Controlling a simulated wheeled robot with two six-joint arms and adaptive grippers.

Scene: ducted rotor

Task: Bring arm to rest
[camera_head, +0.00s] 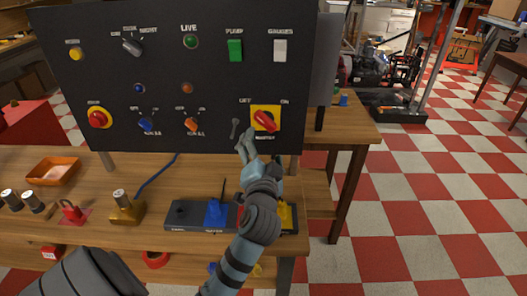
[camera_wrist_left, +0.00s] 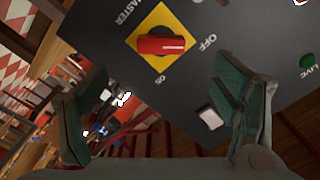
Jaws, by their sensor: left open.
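The dark control panel (camera_head: 170,65) stands upright on the wooden bench. Its master switch (camera_head: 265,121) is a red handle on a yellow plate at the lower right, slanted with its upper-left end towards OFF. My left gripper (camera_head: 247,145) is just below and left of this switch. In the left wrist view the gripper (camera_wrist_left: 162,105) is open, with nothing between its fingers. The red handle (camera_wrist_left: 160,45) shows there uncovered, beyond the fingers and apart from them. My right gripper is not in view.
On the bench (camera_head: 150,185) are an orange tray (camera_head: 53,171), a red padlock (camera_head: 72,211), a brass block (camera_head: 126,210) and a dark box with a blue section (camera_head: 215,213) beneath my left arm. A checkered floor (camera_head: 420,200) lies open to the right.

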